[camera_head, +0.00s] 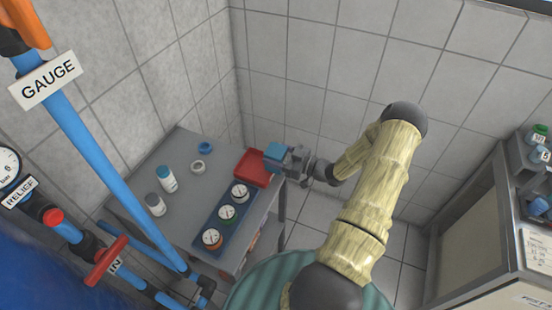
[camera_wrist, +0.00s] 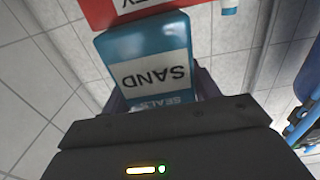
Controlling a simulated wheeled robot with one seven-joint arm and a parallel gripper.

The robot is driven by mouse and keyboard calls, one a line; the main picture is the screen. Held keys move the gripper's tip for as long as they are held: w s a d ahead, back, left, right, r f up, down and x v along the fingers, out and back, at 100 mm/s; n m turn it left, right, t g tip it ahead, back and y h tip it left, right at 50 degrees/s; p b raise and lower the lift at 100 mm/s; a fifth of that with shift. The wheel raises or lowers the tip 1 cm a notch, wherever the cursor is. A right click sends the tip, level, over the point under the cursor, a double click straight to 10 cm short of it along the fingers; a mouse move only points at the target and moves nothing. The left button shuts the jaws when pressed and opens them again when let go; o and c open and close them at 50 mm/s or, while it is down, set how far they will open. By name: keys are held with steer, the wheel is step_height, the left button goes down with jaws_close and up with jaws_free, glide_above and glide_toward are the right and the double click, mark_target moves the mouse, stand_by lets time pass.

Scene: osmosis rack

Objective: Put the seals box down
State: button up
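The seals box (camera_head: 275,152) is a small blue box, held in the air beside the red tray (camera_head: 251,168) at the table's right end. In the wrist view the box (camera_wrist: 145,52) shows a white label reading "SAND" and the word "SEALS" near my gripper, both upside down. My gripper (camera_head: 282,155) is shut on the box, with a dark finger on each side of it. The red tray (camera_wrist: 100,12) shows beyond the box at the top of the wrist view, with a partly visible white label. The box appears apart from the table surface.
Blue pipes (camera_head: 90,150) stand at left. A cabinet (camera_head: 470,230) stands at right. Tiled walls close off the back.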

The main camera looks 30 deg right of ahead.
steer(key=c, duration=0.7)
steer(key=shift+o, duration=0.2)
step_height(320, 180, up, 10)
steer(key=shift+b, duration=1)
steer(key=shift+s+a, duration=0.1)
